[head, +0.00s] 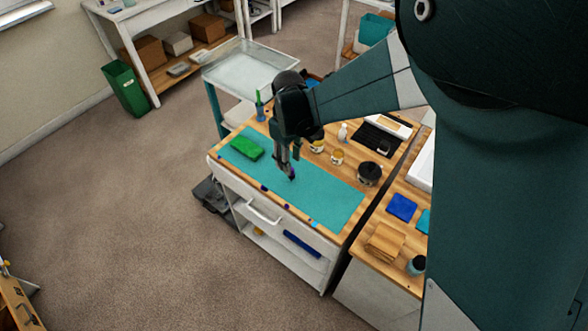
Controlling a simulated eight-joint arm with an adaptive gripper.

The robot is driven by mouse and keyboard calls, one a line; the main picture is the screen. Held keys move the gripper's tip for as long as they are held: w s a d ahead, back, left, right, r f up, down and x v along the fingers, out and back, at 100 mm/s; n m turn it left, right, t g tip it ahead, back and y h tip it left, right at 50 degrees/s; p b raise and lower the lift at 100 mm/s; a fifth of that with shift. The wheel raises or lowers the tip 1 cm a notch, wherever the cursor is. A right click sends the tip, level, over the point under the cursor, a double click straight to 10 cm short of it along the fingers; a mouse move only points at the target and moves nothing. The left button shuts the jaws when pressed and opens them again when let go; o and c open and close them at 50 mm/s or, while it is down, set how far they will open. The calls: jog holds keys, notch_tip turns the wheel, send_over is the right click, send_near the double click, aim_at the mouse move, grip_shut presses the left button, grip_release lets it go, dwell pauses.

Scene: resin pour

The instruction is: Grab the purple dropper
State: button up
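My gripper (288,170) points down over the teal mat (325,195) on the wooden-topped bench. A small dark purple thing (292,177), perhaps the purple dropper, shows right at the fingertips. It is too small to tell whether the fingers are closed on it, or whether it touches the mat. Another small dark purple spot (264,188) lies at the mat's front edge, and I cannot tell what it is.
A green block or cloth (247,148) lies on the mat's left part. Behind the mat stand jars (337,157), a dark pot (369,173), a white bottle (343,132) and a blue cup with a green item (260,110). The mat's right part is clear.

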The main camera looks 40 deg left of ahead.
jog(key=shift+f, duration=1.25)
jog(key=shift+w+f, duration=0.1)
jog(key=shift+f, duration=0.05)
jog(key=shift+w+d+f, duration=0.15)
jog(key=shift+f, duration=2.3)
jog(key=shift+c, duration=0.3)
jog(key=c, duration=0.7)
